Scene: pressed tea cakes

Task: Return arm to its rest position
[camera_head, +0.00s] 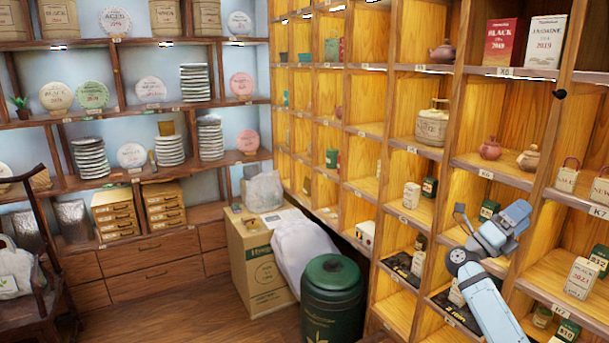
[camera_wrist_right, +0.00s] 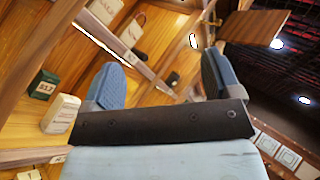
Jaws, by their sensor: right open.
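My right arm (camera_head: 485,300) comes in from the lower right in the head view, raised in front of the wooden cubby shelves (camera_head: 560,130). Its right gripper (camera_head: 517,222) is in front of the middle cubbies, angled to the upper right. In the right wrist view the two blue fingers stand wide apart (camera_wrist_right: 163,82), with nothing between them. My left gripper is not in view.
Cubbies close around my right arm hold small tea boxes, such as a white box (camera_head: 583,278) and a dark green box (camera_wrist_right: 44,84). A dark green canister (camera_head: 332,300) and a cardboard box (camera_head: 255,262) stand on the floor. Open floor (camera_head: 180,305) lies at lower left.

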